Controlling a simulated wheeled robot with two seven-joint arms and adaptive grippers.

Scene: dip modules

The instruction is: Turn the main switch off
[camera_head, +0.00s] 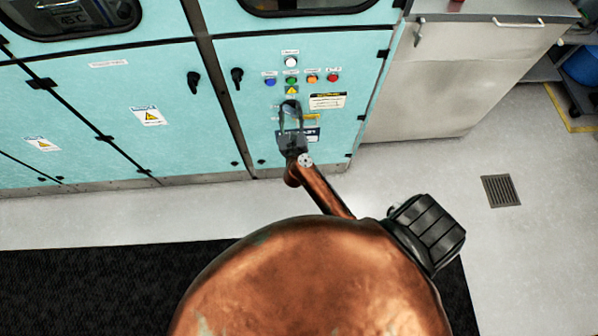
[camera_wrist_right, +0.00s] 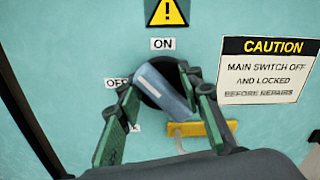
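The main switch (camera_wrist_right: 162,88) shows in the right wrist view as a grey-blue handle on a dark round base. The handle slants from upper left to lower right. An ON label (camera_wrist_right: 163,44) is above it and an OFF label (camera_wrist_right: 117,82) is at its left, partly hidden. My right gripper (camera_wrist_right: 162,84) is open, with one green-padded finger on each side of the handle. I cannot tell whether either finger touches it. In the head view my right gripper (camera_head: 291,108) is at the teal cabinet and mostly hides the switch. My left gripper is not in view.
A yellow plate (camera_wrist_right: 212,130) is just below the switch, and a caution sign (camera_wrist_right: 262,70) is to its right. Coloured buttons (camera_head: 312,79) are above on the cabinet (camera_head: 350,55). A black door handle (camera_head: 237,77) is to the left. The floor (camera_head: 420,160) in front is clear.

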